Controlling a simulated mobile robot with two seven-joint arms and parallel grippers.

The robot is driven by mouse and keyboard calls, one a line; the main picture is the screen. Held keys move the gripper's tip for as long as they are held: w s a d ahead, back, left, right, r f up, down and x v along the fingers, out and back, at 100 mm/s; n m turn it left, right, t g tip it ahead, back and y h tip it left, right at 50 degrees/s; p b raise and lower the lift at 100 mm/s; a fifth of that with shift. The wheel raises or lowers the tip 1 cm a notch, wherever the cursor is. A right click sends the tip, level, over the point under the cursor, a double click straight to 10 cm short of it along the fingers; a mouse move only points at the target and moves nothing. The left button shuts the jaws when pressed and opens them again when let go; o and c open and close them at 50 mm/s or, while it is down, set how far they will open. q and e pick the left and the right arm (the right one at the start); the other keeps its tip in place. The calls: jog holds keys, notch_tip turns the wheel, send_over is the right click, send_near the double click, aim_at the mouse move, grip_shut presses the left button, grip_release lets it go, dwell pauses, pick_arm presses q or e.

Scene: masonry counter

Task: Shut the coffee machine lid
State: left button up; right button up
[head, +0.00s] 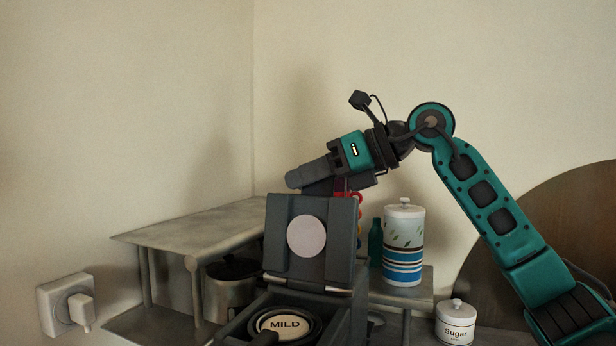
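The coffee machine (352,315) is dark grey and stands at the bottom centre. Its lid (341,236) is open and stands nearly upright, with a pale round disc on its inner face. Below the lid, a capsule marked MILD (285,324) sits in the round well. My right gripper (302,181) reaches in from the right, just above and seemingly behind the lid's top edge. Its fingers point left, and part of it is hidden behind the lid. I cannot tell whether it touches the lid or how far its fingers are apart. My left gripper is out of view.
A striped canister (404,247) and a teal bottle (375,243) stand on a low shelf right of the lid. A sugar jar (455,323) is further right. A shelf (200,229) with a metal pot (232,287) is at left. A plug (78,309) juts from the wall.

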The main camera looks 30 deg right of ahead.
grip_shut()
jog(key=shift+s, duration=0.1)
dwell(0.4)
